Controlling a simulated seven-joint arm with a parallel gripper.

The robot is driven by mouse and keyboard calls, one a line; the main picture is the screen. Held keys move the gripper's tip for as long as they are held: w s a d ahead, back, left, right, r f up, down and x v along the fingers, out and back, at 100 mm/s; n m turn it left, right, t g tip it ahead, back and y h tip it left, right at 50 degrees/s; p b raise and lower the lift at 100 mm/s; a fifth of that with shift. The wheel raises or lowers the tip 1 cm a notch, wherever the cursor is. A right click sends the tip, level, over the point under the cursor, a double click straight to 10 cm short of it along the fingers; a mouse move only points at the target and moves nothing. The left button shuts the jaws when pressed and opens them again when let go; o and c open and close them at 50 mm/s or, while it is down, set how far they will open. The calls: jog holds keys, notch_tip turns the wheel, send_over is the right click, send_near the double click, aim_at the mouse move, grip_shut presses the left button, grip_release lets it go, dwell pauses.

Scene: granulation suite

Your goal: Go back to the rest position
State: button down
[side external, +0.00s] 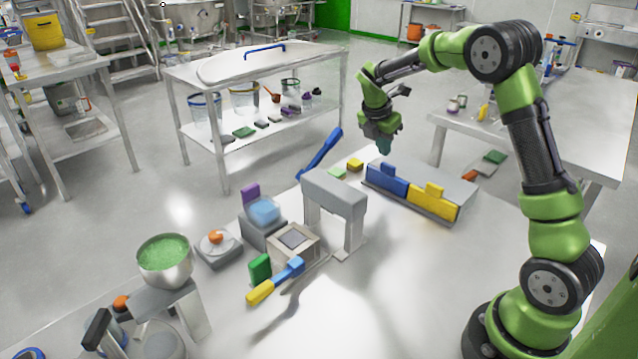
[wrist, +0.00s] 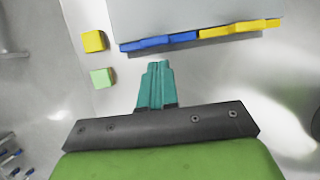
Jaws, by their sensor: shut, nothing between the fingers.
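My gripper (side external: 384,144) hangs from the green and black arm, fingers pointing down, above the far side of the table. In the wrist view its teal fingers (wrist: 157,68) are together with nothing between them. It is raised clear of the surface, near the grey box with blue (side external: 388,180) and yellow (side external: 433,203) parts on its front. The same blue part (wrist: 158,43) and yellow part (wrist: 245,27) show ahead of the fingers in the wrist view.
A yellow block (side external: 355,164) and a light green block (side external: 337,174) lie near the box. A grey arch (side external: 335,190) stands left of it, with a blue-handled tool (side external: 322,152) behind. A bowl of green granules (side external: 164,258) stands front left.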

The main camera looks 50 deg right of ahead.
jog(key=s+a+r+m+t+y, duration=0.3)
jog(key=s+a+r+m, duration=0.2)
jog(key=s+a+m, duration=0.5)
jog(key=s+a+r+m+t+y, duration=0.3)
jog(key=s+a+r+m, duration=0.3)
jog(key=s+a+m, duration=0.5)
jog(key=a+m+t, duration=0.1)
jog(key=a, duration=0.2)
